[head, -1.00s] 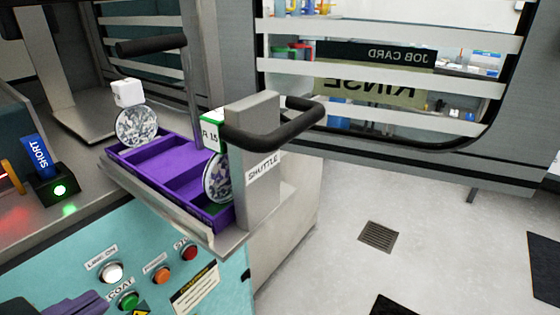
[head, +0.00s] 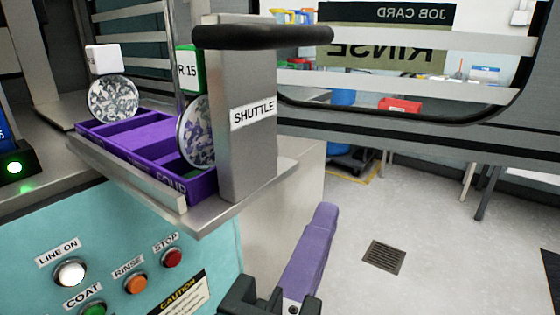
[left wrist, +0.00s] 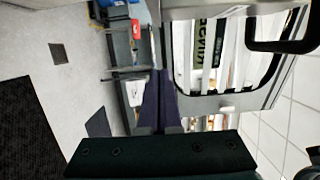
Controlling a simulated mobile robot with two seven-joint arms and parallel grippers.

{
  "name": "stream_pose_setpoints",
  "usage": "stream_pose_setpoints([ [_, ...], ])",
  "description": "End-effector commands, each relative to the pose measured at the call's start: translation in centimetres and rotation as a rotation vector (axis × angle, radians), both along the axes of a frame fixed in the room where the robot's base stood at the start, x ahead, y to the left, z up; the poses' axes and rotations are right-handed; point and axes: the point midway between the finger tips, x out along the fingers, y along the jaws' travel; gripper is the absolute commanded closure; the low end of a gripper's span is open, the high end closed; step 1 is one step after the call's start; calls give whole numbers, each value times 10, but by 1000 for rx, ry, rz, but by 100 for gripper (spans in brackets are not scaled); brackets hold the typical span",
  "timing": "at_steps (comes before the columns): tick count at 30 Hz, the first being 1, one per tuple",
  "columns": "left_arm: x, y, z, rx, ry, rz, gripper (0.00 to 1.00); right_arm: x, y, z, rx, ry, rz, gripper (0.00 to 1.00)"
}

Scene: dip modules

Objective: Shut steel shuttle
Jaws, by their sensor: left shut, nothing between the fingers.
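The steel shuttle (head: 246,150) stands drawn out over the front of the teal machine. It has an upright plate labelled SHUTTLE with a black bar handle (head: 262,37) across its top. Its tray carries a purple compartmented holder (head: 128,137) with two speckled discs, one with a white block and one with a green block marked R 15. My left gripper (head: 324,212), with purple fingers, is below and right of the shuttle plate, apart from it. Its fingers are shut and empty, also in the left wrist view (left wrist: 161,75). My right gripper is not in view.
The teal panel has a white LINE ON button (head: 70,272), a green COAT button, an orange RINSE button and a red STOP button (head: 172,257). A slatted window frame (head: 440,131) with a RINSE sign stands behind. The floor around the drain (head: 384,257) is clear.

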Motion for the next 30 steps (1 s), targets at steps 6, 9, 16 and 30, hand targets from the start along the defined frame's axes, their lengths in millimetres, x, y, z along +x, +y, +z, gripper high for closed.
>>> stream_pose_setpoints([
  [6,40,-8,2,3,-1,2,100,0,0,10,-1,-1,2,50],
  [9,48,6,2,1,1,2,100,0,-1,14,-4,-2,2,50],
  [16,57,19,0,-1,3,2,100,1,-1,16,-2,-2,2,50],
  [30,59,21,-1,-1,2,2,100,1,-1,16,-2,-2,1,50],
])
